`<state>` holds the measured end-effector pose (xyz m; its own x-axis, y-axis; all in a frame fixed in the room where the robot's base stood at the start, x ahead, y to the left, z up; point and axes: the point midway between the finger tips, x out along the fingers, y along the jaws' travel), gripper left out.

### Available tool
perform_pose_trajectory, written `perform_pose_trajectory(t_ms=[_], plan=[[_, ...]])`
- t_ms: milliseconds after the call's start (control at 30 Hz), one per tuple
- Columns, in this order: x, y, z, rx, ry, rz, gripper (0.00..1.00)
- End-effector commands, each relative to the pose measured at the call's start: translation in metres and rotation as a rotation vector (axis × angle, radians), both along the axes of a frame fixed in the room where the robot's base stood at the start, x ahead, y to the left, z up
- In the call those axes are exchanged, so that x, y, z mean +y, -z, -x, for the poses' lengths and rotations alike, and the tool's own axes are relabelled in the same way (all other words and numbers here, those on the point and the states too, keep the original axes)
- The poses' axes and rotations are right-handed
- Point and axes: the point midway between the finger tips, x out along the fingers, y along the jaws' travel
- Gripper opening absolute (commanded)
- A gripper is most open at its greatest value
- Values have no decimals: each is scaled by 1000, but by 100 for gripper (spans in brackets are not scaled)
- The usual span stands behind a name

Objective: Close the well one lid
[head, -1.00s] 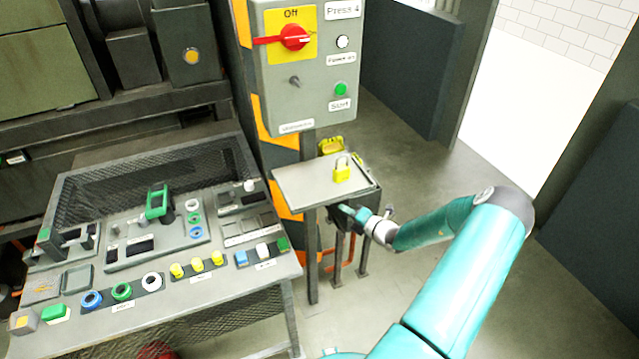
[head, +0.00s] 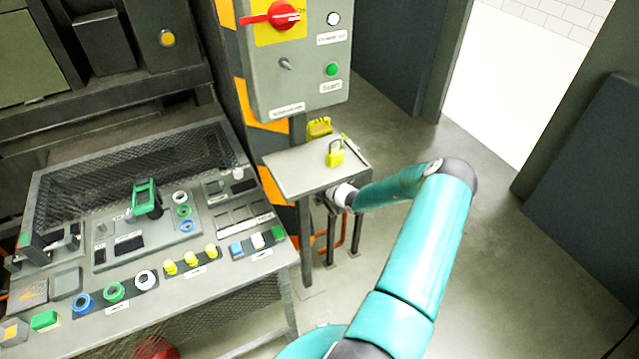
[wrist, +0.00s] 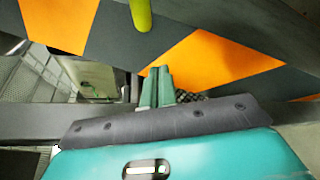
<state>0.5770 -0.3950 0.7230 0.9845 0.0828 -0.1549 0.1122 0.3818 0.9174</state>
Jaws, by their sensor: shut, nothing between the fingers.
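No part is clearly marked as the well one lid in these views, and I cannot tell which one it is. The control console (head: 190,288) at the left in the head view carries square plates and recesses, including a small grey square box (head: 65,282) near its left end. My gripper's fingertips are hidden under the small grey shelf table (head: 295,172) in the head view. In the wrist view my gripper (wrist: 157,72) is shut and empty, its two green fingers together in front of an orange and dark striped surface (wrist: 205,65).
A yellow padlock (head: 335,156) stands on the shelf table. The grey switch box (head: 295,70) with a red knob (head: 284,14) is above it. A green-handled part (head: 146,199) stands up from the console. A yellow rod (wrist: 139,14) hangs close above my fingers. Open floor lies at right.

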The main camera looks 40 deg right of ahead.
Motion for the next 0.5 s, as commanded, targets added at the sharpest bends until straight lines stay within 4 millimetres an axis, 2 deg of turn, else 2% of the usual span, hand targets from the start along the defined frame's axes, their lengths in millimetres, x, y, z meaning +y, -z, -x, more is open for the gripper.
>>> perform_pose_trajectory(t_ms=[33, 100, 200, 500], plan=[[-2, 0, -7, -2, 1, 2, 0], [-16, -6, -2, -1, 3, 5, 0], [-26, -11, -1, 0, 2, 2, 0], [-36, -16, 0, 0, 1, 0, 0]])
